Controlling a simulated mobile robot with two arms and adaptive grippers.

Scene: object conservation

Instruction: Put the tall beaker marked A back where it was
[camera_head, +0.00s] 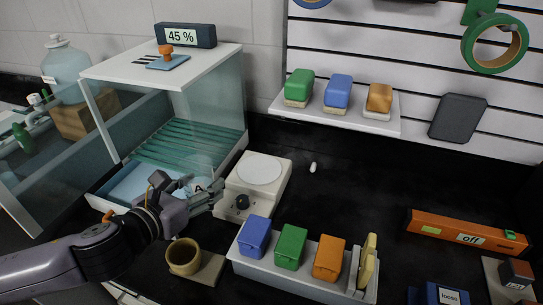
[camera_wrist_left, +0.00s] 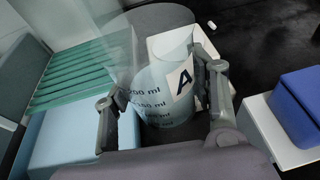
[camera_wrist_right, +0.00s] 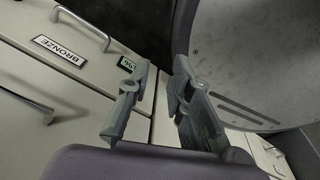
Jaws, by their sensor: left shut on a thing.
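The clear glass beaker marked A (camera_wrist_left: 165,108) stands between the fingers of my left gripper (camera_wrist_left: 163,103), which is shut on it. The A label and black ml marks show in the left wrist view. In the head view the beaker (camera_head: 199,185) is small and partly hidden by my left gripper (camera_head: 208,196), at the open front of the glass cabinet, left of the white hot plate device (camera_head: 258,172). My right gripper (camera_wrist_right: 160,110) is open and empty in the right wrist view, near drawer fronts.
The glass cabinet (camera_head: 205,55) holds a light blue block (camera_head: 138,184) and a green slatted rack (camera_head: 190,145). A tan mug (camera_head: 184,257) stands in front. A tray (camera_head: 300,284) with blue, green and orange blocks stands to the right.

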